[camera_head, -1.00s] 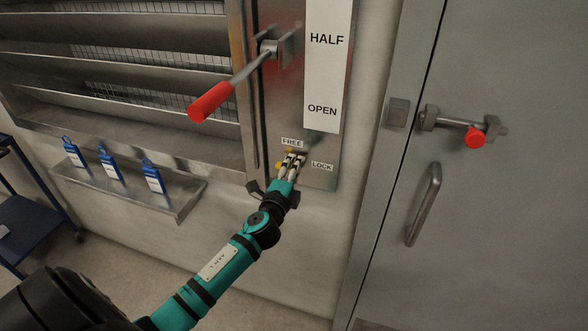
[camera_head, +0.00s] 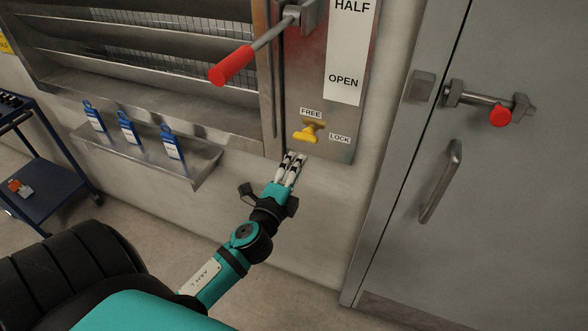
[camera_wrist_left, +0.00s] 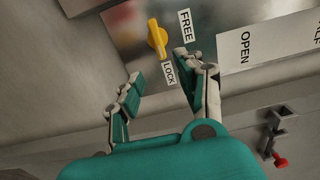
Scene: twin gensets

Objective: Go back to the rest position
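My left gripper (camera_head: 291,170) is in front of the lower end of the steel lever panel, below the yellow knob (camera_head: 309,132), with a gap between them. In the left wrist view the gripper's fingers (camera_wrist_left: 158,95) are spread apart with nothing between them. The yellow knob (camera_wrist_left: 157,38) shows beyond the fingertips, between the FREE and LOCK labels, nearer the LOCK label in that view. My right gripper is not in view.
A red-handled lever (camera_head: 232,66) juts out above the knob. A grey door (camera_head: 500,200) with a handle (camera_head: 440,182) is at right. A steel shelf (camera_head: 205,165) with blue padlock-like tags (camera_head: 130,128) is at left. A blue cart (camera_head: 50,185) stands at far left.

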